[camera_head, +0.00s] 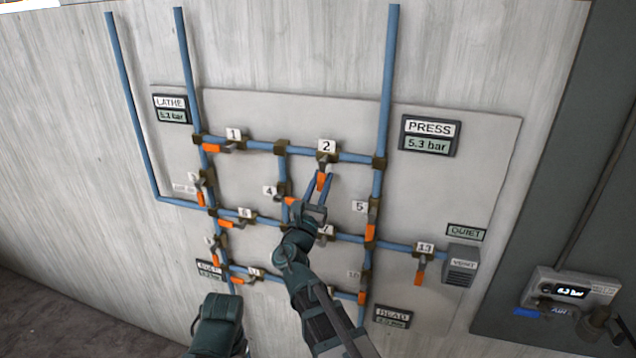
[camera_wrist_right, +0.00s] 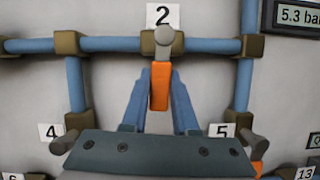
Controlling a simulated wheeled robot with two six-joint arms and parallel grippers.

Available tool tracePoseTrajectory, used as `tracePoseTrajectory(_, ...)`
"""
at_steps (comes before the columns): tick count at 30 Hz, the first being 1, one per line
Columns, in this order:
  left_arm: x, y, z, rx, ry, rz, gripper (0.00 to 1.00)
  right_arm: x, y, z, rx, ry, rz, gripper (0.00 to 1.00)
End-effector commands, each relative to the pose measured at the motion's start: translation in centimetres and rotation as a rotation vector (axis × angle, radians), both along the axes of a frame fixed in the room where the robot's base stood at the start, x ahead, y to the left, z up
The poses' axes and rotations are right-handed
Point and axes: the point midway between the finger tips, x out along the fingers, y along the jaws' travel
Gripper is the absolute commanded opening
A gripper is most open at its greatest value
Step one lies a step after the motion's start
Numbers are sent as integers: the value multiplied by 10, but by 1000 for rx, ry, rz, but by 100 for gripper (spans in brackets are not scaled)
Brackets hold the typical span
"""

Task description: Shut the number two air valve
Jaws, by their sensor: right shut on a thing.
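The number two air valve (camera_head: 324,158) sits on the upper horizontal blue pipe, under its white "2" label (camera_head: 326,146). Its orange handle (camera_wrist_right: 160,86) points down, crosswise to that pipe. My right gripper (camera_head: 321,182) reaches up from below, its two blue fingers on either side of the handle and shut on it. The valve's grey hub (camera_wrist_right: 166,38) shows above the fingers in the wrist view.
Valve 1 (camera_head: 217,147) is on the same pipe to the left, handle along the pipe. Valve 4 (camera_head: 282,193) and valve 5 (camera_head: 372,220) are below, near my right arm. The PRESS display (camera_head: 429,135) reads 5.3 bar. Several other valves are lower.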

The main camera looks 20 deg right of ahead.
Motion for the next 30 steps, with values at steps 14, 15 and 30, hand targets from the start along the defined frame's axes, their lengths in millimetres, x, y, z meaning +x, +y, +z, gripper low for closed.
tracePoseTrajectory(14, 0, 0, -2, 0, 0, 0, 50, -3, -4, -1, -79, 49, 0, 0)
tracePoseTrajectory(15, 0, 0, -2, 0, 0, 0, 50, -3, -4, -1, -79, 50, -1, 0)
tracePoseTrajectory(30, 0, 0, -2, 0, 0, 0, 50, -3, -4, -1, -78, 49, -1, 57)
